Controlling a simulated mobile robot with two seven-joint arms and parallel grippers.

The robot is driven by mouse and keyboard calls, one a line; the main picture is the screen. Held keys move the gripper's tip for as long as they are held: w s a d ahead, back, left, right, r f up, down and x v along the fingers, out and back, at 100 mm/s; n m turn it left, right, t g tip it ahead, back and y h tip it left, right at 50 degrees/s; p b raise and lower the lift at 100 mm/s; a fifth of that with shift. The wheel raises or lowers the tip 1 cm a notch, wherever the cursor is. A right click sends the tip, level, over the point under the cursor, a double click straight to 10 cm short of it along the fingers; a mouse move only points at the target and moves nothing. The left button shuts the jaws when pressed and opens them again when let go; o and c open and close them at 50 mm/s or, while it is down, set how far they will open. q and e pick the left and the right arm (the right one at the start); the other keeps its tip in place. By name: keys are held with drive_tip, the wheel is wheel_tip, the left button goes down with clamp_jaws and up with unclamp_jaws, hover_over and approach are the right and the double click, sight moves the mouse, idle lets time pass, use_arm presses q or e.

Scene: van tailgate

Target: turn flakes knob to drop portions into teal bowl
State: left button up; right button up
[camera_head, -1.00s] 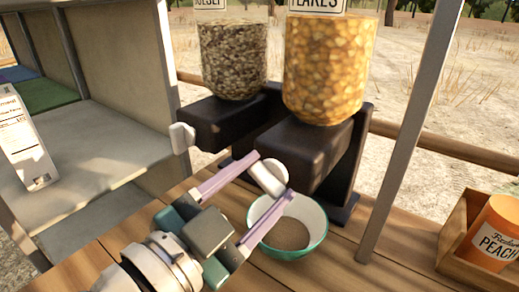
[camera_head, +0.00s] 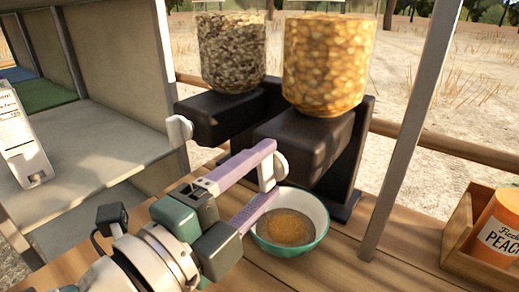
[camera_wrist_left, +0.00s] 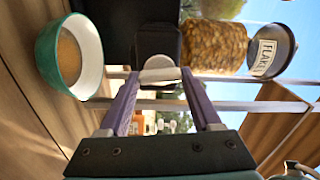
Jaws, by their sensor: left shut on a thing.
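The flakes dispenser stands at the back, with a clear jar of golden flakes (camera_head: 328,75) on a dark body (camera_head: 305,140). Its pale knob (camera_head: 282,166) faces me. My left gripper (camera_head: 270,170) is shut on this knob, one purple finger on each side; the left wrist view shows the knob (camera_wrist_left: 160,75) between the fingertips. The teal bowl (camera_head: 318,238), white inside, sits upright on the wooden counter below the dispenser. My right gripper is out of view.
A second dispenser with darker seeds (camera_head: 232,55) and its own white knob (camera_head: 179,130) stands just left. A metal post (camera_head: 415,130) rises right of the bowl. A wooden crate (camera_head: 452,240) with an orange peach can (camera_head: 497,232) is farther right.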

use_arm(q)
drive_tip(key=shift+m, duration=0.5)
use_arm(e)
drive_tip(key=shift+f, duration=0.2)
use_arm(q)
drive_tip(key=o, duration=1.4)
use_arm(e)
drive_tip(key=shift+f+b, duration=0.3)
drive_tip(key=shift+b, duration=0.1)
use_arm(q)
drive_tip(key=v, duration=1)
